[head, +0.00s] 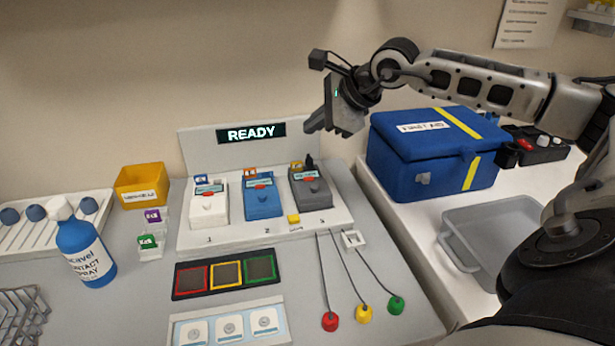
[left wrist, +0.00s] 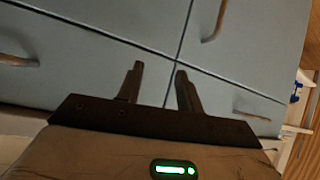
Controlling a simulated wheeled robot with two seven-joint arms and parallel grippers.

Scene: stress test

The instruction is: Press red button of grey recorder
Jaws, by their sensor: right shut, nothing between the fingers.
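The grey recorder (head: 312,191) stands at spot 3 on the white stand, right of a blue recorder (head: 262,198) and a white recorder (head: 208,208). A small red button (head: 309,180) shows on its upper face, below a pale label. My right gripper (head: 317,124) is shut and empty, in the air above the grey recorder and apart from it. My left gripper (left wrist: 157,75) is open and empty in the left wrist view, in front of blue-grey cabinet doors (left wrist: 110,60). It is outside the head view.
A READY display (head: 251,132) stands behind the recorders. A blue box (head: 425,165) and a grey tray (head: 485,225) are at the right. Red, yellow and green plugs (head: 364,314) on cables lie in front. A blue spray bottle (head: 84,250) stands at the left.

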